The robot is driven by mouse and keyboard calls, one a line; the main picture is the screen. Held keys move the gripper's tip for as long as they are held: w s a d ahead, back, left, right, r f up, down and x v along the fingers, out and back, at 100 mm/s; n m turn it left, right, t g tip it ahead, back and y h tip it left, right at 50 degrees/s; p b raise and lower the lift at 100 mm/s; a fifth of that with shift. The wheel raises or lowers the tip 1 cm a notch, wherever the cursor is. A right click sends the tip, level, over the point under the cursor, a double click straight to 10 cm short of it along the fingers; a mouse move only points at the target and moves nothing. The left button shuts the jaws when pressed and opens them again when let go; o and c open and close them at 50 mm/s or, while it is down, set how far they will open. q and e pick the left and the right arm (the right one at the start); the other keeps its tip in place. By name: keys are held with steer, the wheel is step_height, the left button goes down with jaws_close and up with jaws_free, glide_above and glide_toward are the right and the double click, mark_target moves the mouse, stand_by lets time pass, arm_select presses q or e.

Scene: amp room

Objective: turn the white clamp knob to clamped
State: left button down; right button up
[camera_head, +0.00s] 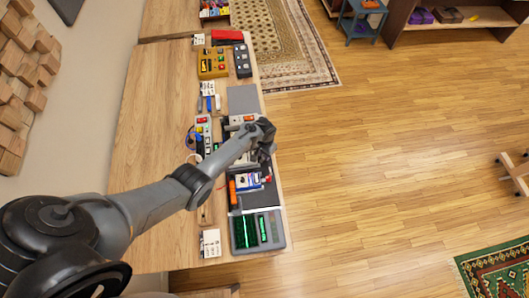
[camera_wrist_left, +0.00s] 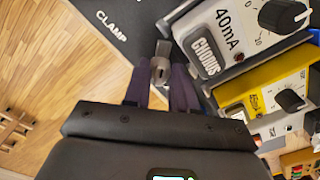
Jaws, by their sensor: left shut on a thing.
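My left gripper (camera_head: 266,150) reaches over the right edge of the bench in the head view and hides what is beneath it. In the left wrist view, the two dark purple fingers of my left gripper (camera_wrist_left: 161,86) are shut on a small pale grey piece, the clamp knob (camera_wrist_left: 160,68). The knob sits at the edge of a dark panel (camera_wrist_left: 132,22) marked CLAMP. Its pointing direction cannot be made out. The knob is hidden in the head view. My right gripper is in neither view.
A grey pedal (camera_wrist_left: 206,55) marked CHORUS and 40mA stands right of the fingers, with a yellow pedal (camera_wrist_left: 262,88) beyond it. A device with green displays (camera_head: 258,231) stands on the bench (camera_head: 150,115) at its near end. Open wooden floor (camera_head: 390,150) lies to the right.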

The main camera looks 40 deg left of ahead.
arm_select(q)
steer(key=m, duration=0.3)
steer(key=shift+m, duration=0.4)
steer(key=m, duration=0.4)
steer(key=shift+m, duration=0.3)
steer(key=c, duration=1.2)
jaws_free()
